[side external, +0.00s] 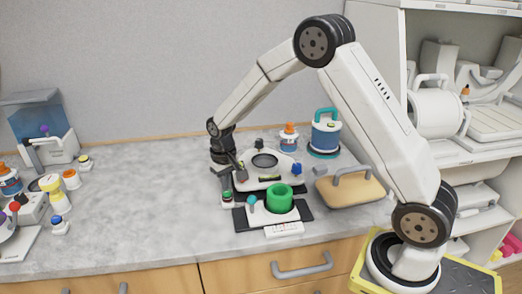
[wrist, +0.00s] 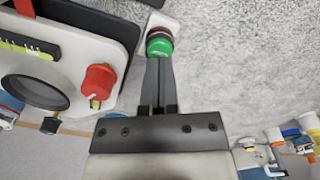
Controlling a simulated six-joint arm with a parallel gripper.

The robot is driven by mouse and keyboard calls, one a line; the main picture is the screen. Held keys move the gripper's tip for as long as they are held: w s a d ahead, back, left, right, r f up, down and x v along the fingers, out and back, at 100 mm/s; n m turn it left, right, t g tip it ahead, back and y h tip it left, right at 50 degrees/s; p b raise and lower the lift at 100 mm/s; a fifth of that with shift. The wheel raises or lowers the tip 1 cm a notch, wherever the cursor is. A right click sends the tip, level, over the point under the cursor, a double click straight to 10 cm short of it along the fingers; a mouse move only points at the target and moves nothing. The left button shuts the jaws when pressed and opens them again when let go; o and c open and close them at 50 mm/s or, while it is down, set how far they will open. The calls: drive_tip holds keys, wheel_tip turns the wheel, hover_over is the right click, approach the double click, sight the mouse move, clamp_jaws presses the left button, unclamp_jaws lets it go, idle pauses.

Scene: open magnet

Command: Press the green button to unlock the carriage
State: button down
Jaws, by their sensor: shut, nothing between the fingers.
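The green button (wrist: 159,46) is a round green cap with a dark red collar, on a small white base. In the side external view, the button (side external: 227,195) is at the left of the white machine (side external: 283,164), which has a dark round opening. My gripper (wrist: 159,62) is shut and empty. In the wrist view its fingertips line up with the button's near edge; I cannot tell whether they touch it. In the side external view my gripper (side external: 239,174) points down near the button, its tips hard to make out. I cannot tell which part is the carriage.
A red knob (wrist: 100,78) on the machine is left of my fingers in the wrist view. A green cup (side external: 279,198) stands in front of the machine. A wooden board with a grey handle (side external: 350,190) is at right. The counter (side external: 150,205) left of the button is clear.

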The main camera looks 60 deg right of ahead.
sight(227, 192)
drive_tip(key=shift+r, duration=2.7)
drive_tip(key=s+a+n+t, duration=0.1)
drive_tip(key=s+a, duration=0.1)
drive_tip(key=s, duration=0.7)
drive_tip(key=s+a+n+t, duration=0.1)
drive_tip(key=s+a+n, duration=0.1)
drive_tip(key=s, duration=0.8)
drive_tip(key=shift+a+f+t, duration=0.3)
drive_tip(key=shift+a+f, duration=0.05)
drive_tip(key=shift+a, duration=0.05)
